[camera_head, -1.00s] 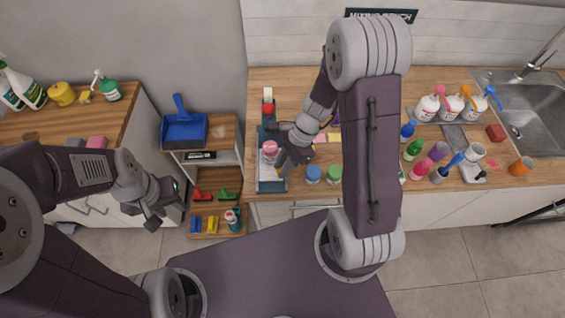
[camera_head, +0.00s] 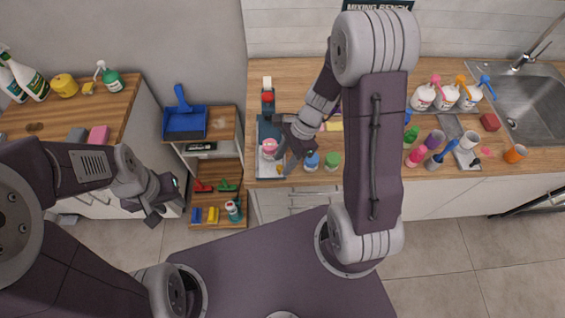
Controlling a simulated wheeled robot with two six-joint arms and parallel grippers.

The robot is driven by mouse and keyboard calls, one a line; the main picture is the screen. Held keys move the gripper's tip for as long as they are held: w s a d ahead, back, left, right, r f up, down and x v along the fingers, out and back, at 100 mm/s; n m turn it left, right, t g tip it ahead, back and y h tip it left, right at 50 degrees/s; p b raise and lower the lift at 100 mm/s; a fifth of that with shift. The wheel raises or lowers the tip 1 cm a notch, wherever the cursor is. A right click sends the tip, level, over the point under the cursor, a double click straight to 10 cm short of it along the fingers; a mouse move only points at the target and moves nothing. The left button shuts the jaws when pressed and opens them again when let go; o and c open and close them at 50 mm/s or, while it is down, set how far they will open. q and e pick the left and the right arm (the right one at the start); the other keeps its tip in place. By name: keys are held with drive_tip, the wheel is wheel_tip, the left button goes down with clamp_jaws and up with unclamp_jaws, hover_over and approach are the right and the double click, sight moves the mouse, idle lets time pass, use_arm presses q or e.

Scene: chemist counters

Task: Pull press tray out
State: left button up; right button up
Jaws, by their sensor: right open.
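The press (camera_head: 268,125) is a dark blue-teal stand with a red part and a white top, at the left end of the wooden counter. A pink container (camera_head: 269,147) stands in its front part, on a pale tray (camera_head: 266,169) at the base. My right gripper (camera_head: 282,167) is at the right side of this tray, beside the pink container, with its jaws open. Whether a finger touches the tray is too small to tell. My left gripper (camera_head: 163,212) hangs empty over the floor, left of the low shelf, its fingers apart.
A blue jar (camera_head: 311,162) and a green jar (camera_head: 332,160) stand close right of my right gripper. My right arm hides the counter's middle. Bottles, cups and a sink (camera_head: 515,105) are further right. A low shelf (camera_head: 218,172) with a blue dustpan (camera_head: 184,122) stands left.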

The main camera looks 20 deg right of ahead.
drive_tip(key=v, duration=0.7)
drive_tip(key=shift+s+r, duration=0.25)
drive_tip(key=shift+s, duration=0.1)
drive_tip(key=s+n+h, duration=0.1)
drive_tip(key=n, duration=0.4)
drive_tip(key=s+f+n+t+h, duration=0.1)
drive_tip(key=s+n+h, duration=0.1)
drive_tip(key=n, duration=0.4)
drive_tip(key=s+d+n+h, duration=0.1)
drive_tip(key=s+n, duration=0.1)
drive_tip(key=n, duration=0.3)
drive_tip(key=shift+s+f+n+t+b, duration=0.15)
drive_tip(key=shift+f+n+t+b, duration=0.15)
drive_tip(key=shift+t+b, duration=0.1)
drive_tip(key=shift+s+a+r, duration=0.1)
drive_tip(key=shift+s+a, duration=0.05)
drive_tip(key=shift+s, duration=0.05)
drive_tip(key=shift+w, duration=0.1)
